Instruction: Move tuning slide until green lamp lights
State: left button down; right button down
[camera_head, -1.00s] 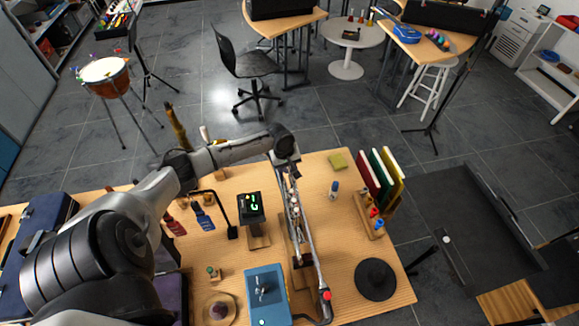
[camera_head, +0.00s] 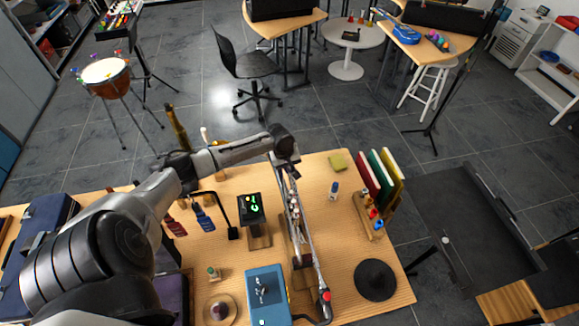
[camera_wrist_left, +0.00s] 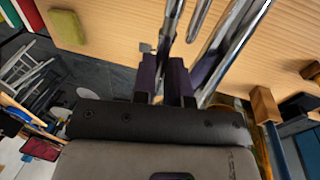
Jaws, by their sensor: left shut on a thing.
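The long metal instrument (camera_head: 307,240) with its slide tubes lies lengthwise on the wooden workbench, with a red tip at its near end. My left gripper (camera_head: 290,172) is at its far end, shut on the tuning slide. In the left wrist view the dark fingers of my left gripper (camera_wrist_left: 165,80) close around a metal tube of the slide (camera_wrist_left: 172,30); the exact contact is partly hidden. A small black tuner (camera_head: 251,208) stands on a wooden block left of the instrument and shows green marks. Whether a separate green lamp is lit is too small to tell. My right gripper is not in view.
A blue case (camera_head: 267,293) lies left of the instrument's near end. A black round disc (camera_head: 375,280) and a rack of coloured books (camera_head: 380,180) are to the right. A yellow-green block (camera_head: 338,161) lies near the far edge. Bare wood shows right of the instrument.

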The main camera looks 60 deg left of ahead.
pick_arm(q)
jog(key=shift+w+a+r+p, duration=0.1)
jog(key=shift+a+p, duration=0.15)
jog(key=shift+p, duration=0.15)
jog(key=c, duration=1.4)
grip_release()
jog(key=shift+s+a+r+p, duration=0.15)
jog(key=shift+s+r, duration=0.3)
jog(key=shift+r, duration=1.8)
jog(key=shift+s+a+r+p, duration=0.2)
jog(key=shift+s+r, duration=0.25)
jog(key=shift+r, duration=1.75)
jog(key=shift+s+a+r+p, duration=0.15)
jog(key=shift+s+r, duration=0.3)
jog(key=shift+r, duration=1.8)
jog(key=shift+d, duration=0.1)
